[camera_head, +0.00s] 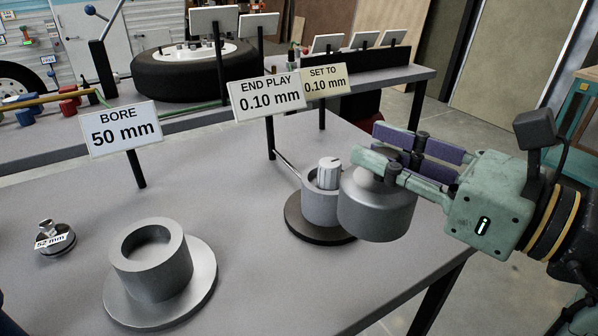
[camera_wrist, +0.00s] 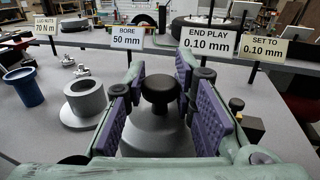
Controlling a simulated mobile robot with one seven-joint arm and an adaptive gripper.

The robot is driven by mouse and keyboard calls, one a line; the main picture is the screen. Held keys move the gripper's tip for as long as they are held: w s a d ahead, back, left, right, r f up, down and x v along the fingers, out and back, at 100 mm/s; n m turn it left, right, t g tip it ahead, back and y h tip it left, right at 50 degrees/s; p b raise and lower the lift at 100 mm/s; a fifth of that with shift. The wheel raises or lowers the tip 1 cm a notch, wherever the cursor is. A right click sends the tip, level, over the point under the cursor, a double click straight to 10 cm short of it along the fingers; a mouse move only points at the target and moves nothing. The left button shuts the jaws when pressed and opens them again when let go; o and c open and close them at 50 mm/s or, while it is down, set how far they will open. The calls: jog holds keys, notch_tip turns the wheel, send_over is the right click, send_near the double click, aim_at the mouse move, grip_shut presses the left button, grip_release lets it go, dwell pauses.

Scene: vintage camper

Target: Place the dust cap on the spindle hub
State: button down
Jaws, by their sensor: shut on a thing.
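The dust cap is a grey metal cup (camera_head: 377,210) with a dark knob (camera_wrist: 158,88) on top. My gripper (camera_head: 385,150) is shut on this knob, and its purple pads flank it in the wrist view. The cap hangs upright, just right of and partly in front of a grey hub (camera_head: 319,208) on a dark round base (camera_head: 300,222). I take this as the spindle hub. In the wrist view it is hidden or cannot be made out.
A larger grey ring (camera_head: 150,265) on a flange stands at the front left, near the BORE sign (camera_head: 122,130). A small plug marked 52 mm (camera_head: 55,240) lies farther left. The END PLAY sign (camera_head: 268,97) stands behind the hub. The table between ring and hub is clear.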

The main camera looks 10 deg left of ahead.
jog(key=w+a, duration=0.1)
jog(key=w, duration=0.3)
jog(key=w+a+p, duration=0.1)
jog(key=w+a, duration=0.1)
jog(key=w, duration=0.3)
jog(key=w+a+f+p, duration=0.1)
jog(key=w+a, duration=0.1)
jog(key=w, duration=0.3)
jog(key=shift+f, duration=0.1)
jog(key=shift+w+a+f, duration=0.2)
jog(key=shift+w+f, duration=0.05)
jog(key=shift+w, duration=0.2)
jog(key=shift+f+p, duration=0.35)
jog(key=shift+f, duration=1.3)
jog(key=shift+f, duration=0.15)
jog(key=c, duration=1.3)
grip_release()
jog(key=shift+c, duration=0.2)
